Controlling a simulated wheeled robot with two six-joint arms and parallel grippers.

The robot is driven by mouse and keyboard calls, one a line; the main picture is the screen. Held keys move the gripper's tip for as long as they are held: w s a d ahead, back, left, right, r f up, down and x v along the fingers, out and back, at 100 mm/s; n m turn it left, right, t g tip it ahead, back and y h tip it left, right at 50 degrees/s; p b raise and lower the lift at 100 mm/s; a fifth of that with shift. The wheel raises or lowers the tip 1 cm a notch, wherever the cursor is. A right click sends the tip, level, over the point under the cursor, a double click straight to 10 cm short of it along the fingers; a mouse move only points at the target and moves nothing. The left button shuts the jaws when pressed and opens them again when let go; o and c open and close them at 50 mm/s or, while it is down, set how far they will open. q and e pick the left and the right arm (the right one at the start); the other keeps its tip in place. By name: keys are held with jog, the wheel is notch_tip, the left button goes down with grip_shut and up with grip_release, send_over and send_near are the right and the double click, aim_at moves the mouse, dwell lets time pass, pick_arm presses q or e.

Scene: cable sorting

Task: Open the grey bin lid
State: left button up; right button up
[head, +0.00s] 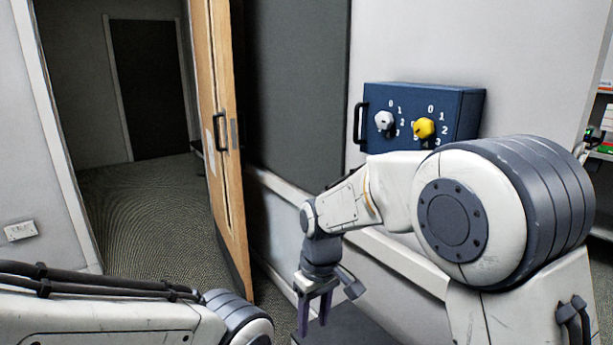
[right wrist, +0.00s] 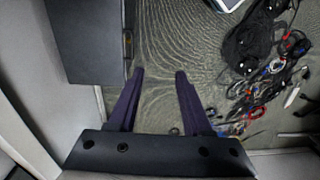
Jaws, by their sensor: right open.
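A dark grey box-like thing, which looks like the grey bin (head: 350,328), shows at the bottom of the head view, low by the wall and cut off by the frame edge. In the right wrist view a flat dark grey top, seemingly its lid (right wrist: 85,40), fills the upper left and looks shut. A small brownish fitting shows on its right edge. My right gripper (head: 314,316) points down close to the bin in the head view. In the right wrist view its open, empty fingers (right wrist: 160,72) are just right of the lid's edge, apart from it. My left gripper is out of view.
A tangle of coloured cables (right wrist: 265,90) lies on the carpet right of the gripper. A blue wall box (head: 440,108) with a white knob and a yellow knob is above my right arm. A wooden door (head: 222,130) stands open at the left. Carpet between lid and cables is clear.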

jog(key=s+d+r, duration=0.1)
jog(key=s+d, duration=0.1)
jog(key=s, duration=1)
jog(key=s+d+r, duration=0.1)
jog(key=s, duration=1.1)
notch_tip(320, 180, up, 13)
jog(key=w+p, duration=0.1)
jog(key=p, duration=1.2)
jog(key=shift+p, duration=0.3)
jog(key=shift+d+r, duration=0.1)
jog(key=shift+r, duration=0.2)
jog(key=shift+c, duration=1.2)
jog(key=c, duration=0.5)
jog(key=shift+f, duration=0.1)
grip_shut()
